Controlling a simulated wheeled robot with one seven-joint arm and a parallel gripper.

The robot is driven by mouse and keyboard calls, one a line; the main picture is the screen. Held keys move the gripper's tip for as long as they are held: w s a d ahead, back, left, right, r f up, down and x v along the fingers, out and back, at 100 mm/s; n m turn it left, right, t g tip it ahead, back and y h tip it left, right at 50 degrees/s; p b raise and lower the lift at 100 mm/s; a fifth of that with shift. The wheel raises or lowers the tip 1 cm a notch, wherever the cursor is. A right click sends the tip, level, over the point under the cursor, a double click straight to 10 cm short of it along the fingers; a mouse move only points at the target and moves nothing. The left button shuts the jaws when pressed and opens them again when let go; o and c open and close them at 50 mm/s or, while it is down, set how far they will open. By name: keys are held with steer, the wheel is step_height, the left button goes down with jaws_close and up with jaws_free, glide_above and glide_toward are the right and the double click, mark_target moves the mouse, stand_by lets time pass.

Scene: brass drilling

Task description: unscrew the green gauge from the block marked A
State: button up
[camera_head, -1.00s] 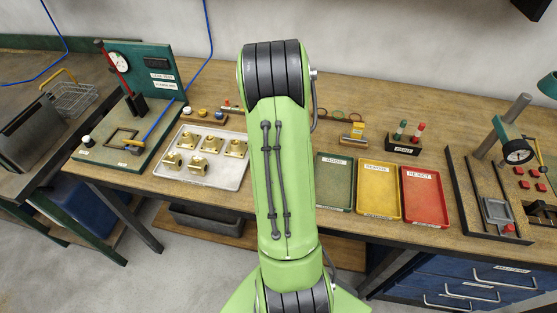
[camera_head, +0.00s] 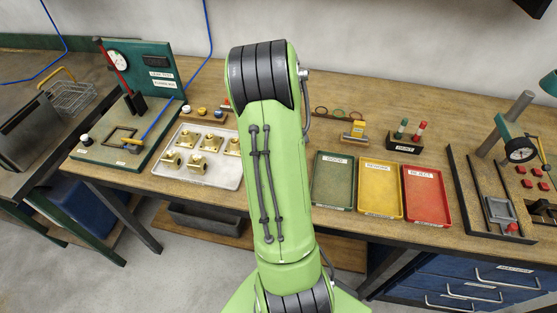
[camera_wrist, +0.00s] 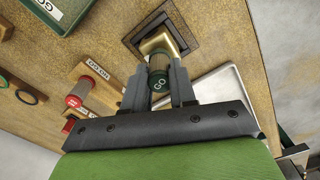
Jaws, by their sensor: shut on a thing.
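The fingers stand on either side of the gauge. Its far end meets a brass block (camera_wrist: 156,42); I cannot tell how deep it sits in it. The block sits in a dark square frame (camera_wrist: 187,27) on the bench. No letter A is readable on the block from here. In the head view, my arm hides the gripper, the gauge and this block.
A red gauge (camera_wrist: 80,94) stands in a wooden rack left of my gripper in the wrist view. A metal tray (camera_wrist: 223,91) lies close on the right. In the head view are green (camera_head: 333,181), yellow (camera_head: 380,189) and red (camera_head: 427,195) trays, and several brass blocks on the metal tray.

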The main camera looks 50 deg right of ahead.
steer(key=o, duration=0.7)
